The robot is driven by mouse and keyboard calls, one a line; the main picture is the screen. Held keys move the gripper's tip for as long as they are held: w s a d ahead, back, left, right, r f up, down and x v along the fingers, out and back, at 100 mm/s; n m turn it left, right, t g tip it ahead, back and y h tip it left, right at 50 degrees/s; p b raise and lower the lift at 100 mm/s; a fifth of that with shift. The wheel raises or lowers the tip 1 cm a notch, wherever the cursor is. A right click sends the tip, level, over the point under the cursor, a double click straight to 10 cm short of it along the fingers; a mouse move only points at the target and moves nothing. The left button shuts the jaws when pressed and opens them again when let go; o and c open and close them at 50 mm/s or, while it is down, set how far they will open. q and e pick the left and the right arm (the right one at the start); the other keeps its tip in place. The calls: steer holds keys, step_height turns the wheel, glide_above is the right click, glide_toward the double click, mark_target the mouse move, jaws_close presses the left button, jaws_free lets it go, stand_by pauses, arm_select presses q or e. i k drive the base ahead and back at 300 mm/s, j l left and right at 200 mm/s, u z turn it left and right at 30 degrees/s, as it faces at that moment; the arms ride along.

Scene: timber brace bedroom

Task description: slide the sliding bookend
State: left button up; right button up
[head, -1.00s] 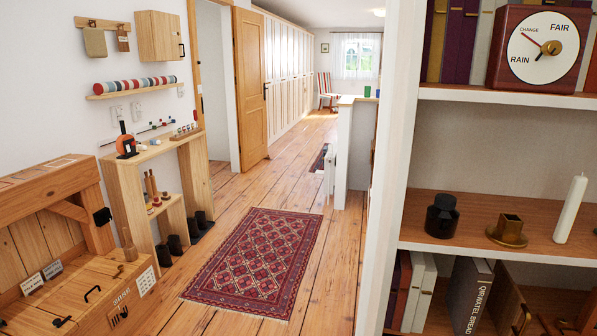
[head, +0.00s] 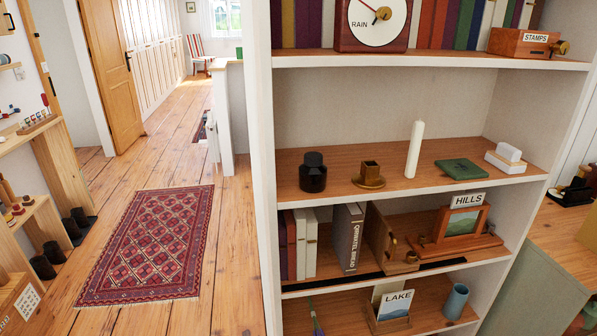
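The sliding bookend (head: 381,238) appears to be the upright wooden block on the lower-middle shelf of the white bookcase, with a brass knob on its right side. A dark slot (head: 440,264) runs along the shelf's front near it. A thick grey book (head: 348,238) stands tilted just left of the bookend. Further left are white books (head: 305,243) and dark red books (head: 287,245). A wooden frame stand with a HILLS sign (head: 462,221) stands to the bookend's right. Neither of my grippers is in view.
The shelf above holds a black jar (head: 313,175), a brass candle holder (head: 369,177), a white candle (head: 414,150) and a green book (head: 461,169). Below are a LAKE card (head: 395,304) and a blue cup (head: 456,300). A red rug (head: 150,243) lies on open floor left of the bookcase.

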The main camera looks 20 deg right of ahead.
mark_target(378, 234)
steer(key=z, duration=1.4)
steer(key=k, duration=0.05)
